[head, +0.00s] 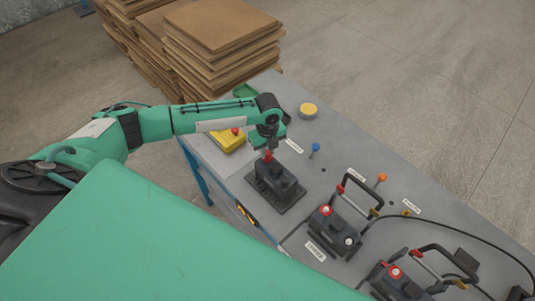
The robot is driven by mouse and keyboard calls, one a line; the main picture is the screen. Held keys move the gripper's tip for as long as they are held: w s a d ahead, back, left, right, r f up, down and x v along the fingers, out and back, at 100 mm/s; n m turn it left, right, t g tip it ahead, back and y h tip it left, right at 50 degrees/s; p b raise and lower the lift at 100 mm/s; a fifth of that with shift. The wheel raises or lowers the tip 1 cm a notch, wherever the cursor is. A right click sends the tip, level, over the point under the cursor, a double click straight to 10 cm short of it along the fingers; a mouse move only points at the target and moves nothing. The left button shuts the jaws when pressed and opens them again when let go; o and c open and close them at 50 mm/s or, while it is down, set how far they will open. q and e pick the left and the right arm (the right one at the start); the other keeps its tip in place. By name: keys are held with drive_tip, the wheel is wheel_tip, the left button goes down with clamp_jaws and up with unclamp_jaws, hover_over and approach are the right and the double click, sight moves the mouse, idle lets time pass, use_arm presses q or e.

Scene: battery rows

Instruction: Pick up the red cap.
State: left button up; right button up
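A red cap (268,156) shows on top of the black battery (275,182) nearest my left arm. My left gripper (269,146) points down right over this cap, at or just above it. The fingers are small and partly hidden, so I cannot tell whether they touch the cap or how far apart they are. Other red caps show on the middle battery (337,233) and on the battery at the lower right (400,284). My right gripper is not in view.
The batteries stand on a grey table (300,205). A yellow box (227,142) with a red button is left of my gripper. A yellow disc (308,110), a blue knob (315,148) and an orange knob (382,177) are beyond. Stacked boards (220,30) stand behind. Black handles and cables rise at right.

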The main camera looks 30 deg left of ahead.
use_arm(q)
drive_tip(key=shift+r, duration=0.15)
wheel_tip(320, 180, up, 20)
drive_tip(key=b, duration=0.5)
drive_tip(key=shift+o, duration=0.5)
drive_tip(key=shift+c, duration=0.6)
drive_tip(key=shift+r+p, duration=0.5)
drive_tip(key=shift+p, duration=0.35)
drive_tip(key=shift+r, duration=0.1)
wheel_tip(320, 180, up, 5)
drive_tip(key=p, duration=0.6)
hover_over(267, 152)
idle(0.7)
